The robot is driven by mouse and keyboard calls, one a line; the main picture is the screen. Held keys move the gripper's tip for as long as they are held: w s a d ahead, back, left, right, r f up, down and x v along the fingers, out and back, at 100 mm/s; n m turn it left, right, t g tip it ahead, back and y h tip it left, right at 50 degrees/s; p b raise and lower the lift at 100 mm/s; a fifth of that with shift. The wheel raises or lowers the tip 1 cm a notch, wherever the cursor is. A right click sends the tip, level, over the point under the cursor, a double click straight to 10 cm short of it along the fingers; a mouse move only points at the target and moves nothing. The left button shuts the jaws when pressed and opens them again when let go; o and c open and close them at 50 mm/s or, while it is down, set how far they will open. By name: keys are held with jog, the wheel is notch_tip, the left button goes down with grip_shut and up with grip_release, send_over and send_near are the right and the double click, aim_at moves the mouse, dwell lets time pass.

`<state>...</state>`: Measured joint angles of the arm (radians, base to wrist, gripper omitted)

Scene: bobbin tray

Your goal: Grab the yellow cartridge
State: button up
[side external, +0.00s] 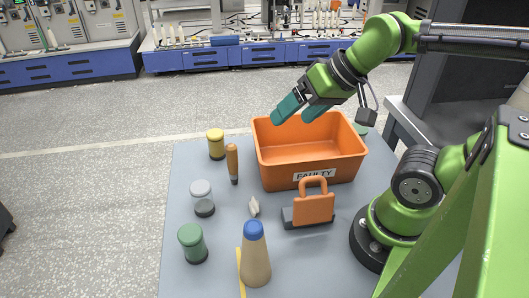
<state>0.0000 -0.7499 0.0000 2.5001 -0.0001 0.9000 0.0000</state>
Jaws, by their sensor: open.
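The yellow cartridge (216,146) is a short upright cylinder with a dark base, at the far left of the grey table. My gripper (296,115) has teal fingers, spread apart with nothing visible between them. It hangs over the far part of the orange bin, to the right of the yellow cartridge and clear of it.
The orange bin (312,179) marked FAULTY stands right of centre. An orange-handled tool (232,160) stands close beside the cartridge.

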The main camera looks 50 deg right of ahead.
jog(key=w+f+g, duration=0.1)
jog(key=w+f, duration=0.1)
jog(key=n+g, duration=0.2)
jog(key=n, duration=0.5)
send_near(216, 133)
jog(key=shift+h, duration=0.4)
jog(key=x, duration=0.7)
jog(key=shift+w+a+f, duration=0.15)
jog(key=shift+w+f, duration=0.05)
jog(key=shift+f, duration=0.1)
jog(key=x, duration=0.5)
jog(key=shift+a, duration=0.25)
jog(key=c, duration=1.2)
